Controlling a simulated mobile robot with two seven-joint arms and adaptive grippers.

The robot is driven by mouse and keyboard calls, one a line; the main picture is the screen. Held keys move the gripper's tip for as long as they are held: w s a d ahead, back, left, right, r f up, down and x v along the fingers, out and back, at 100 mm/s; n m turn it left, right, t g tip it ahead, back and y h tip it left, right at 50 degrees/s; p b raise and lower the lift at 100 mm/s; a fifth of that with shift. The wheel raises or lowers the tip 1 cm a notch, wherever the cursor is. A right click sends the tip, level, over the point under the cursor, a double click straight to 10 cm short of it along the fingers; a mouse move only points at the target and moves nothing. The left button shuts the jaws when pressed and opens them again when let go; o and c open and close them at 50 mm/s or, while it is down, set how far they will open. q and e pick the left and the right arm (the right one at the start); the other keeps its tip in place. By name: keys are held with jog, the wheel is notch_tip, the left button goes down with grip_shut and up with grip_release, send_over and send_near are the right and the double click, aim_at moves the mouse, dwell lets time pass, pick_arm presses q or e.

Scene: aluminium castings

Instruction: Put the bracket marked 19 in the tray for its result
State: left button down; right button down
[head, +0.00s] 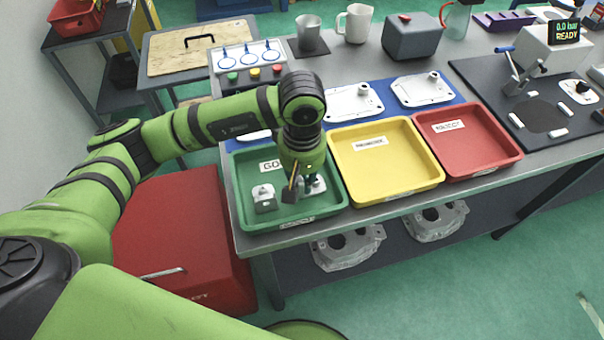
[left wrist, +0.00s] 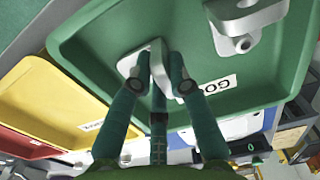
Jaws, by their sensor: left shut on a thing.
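My left gripper (head: 303,186) is low over the green tray (head: 240,212), whose label reads GOOD in part. It is shut on a pale metal bracket (head: 318,184), mostly hidden by the fingers. In the left wrist view the bracket (left wrist: 133,62) sits between the two fingertips (left wrist: 158,68), close above or on the tray floor; I cannot tell which. A second bracket (head: 264,197) lies in the same tray, to the left, and also shows in the left wrist view (left wrist: 245,28). No number is legible on either. My right gripper is not in view.
An empty yellow tray (head: 400,185) and an empty red tray (head: 485,150) stand to the right. Behind them, pale cover castings (head: 352,103) lie on a blue mat (head: 388,92). A test station reading READY (head: 562,34) is at the far right. Large castings (head: 347,250) lie on the lower shelf.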

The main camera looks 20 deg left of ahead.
pick_arm(q)
jog(key=shift+f+b, duration=0.15)
jog(key=shift+b, duration=0.15)
jog(key=c, duration=1.2)
grip_release()
jog(key=shift+r, duration=0.35)
jog(key=shift+r+b, duration=1.1)
jog(key=shift+r, duration=4.75)
